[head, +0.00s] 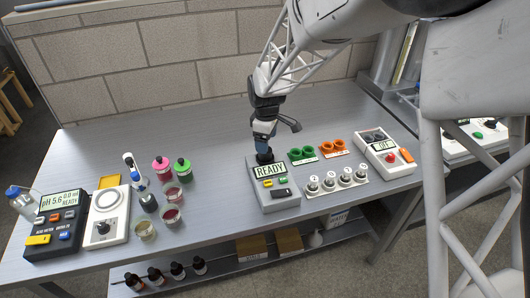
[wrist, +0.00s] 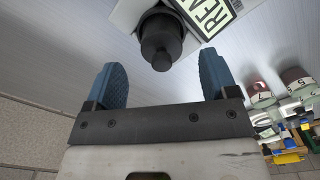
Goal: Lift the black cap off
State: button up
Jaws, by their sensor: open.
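The black cap (wrist: 161,38) sits on the grey device (head: 276,197) whose display reads READY (head: 270,170). The cap has a wide round body and a small knob. In the head view the cap (head: 264,158) is a dark shape at the device's back edge, partly hidden by my gripper (head: 264,137). In the wrist view my gripper (wrist: 163,68) is open, its blue fingers apart and nothing between them. The knob shows just beyond the gap between the fingertips. I cannot see either finger touching the cap.
Green cups (head: 301,154), orange cups (head: 333,147) and a white numbered rack (head: 336,184) stand right of the device. A box with a red button (head: 390,154) is farther right. Beakers (head: 145,229), bottles and a pH meter (head: 57,222) stand left. The bench between is clear.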

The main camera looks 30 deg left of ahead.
jog(key=shift+s+f, duration=0.1)
jog(key=shift+f, duration=2.5)
jog(key=c, duration=1)
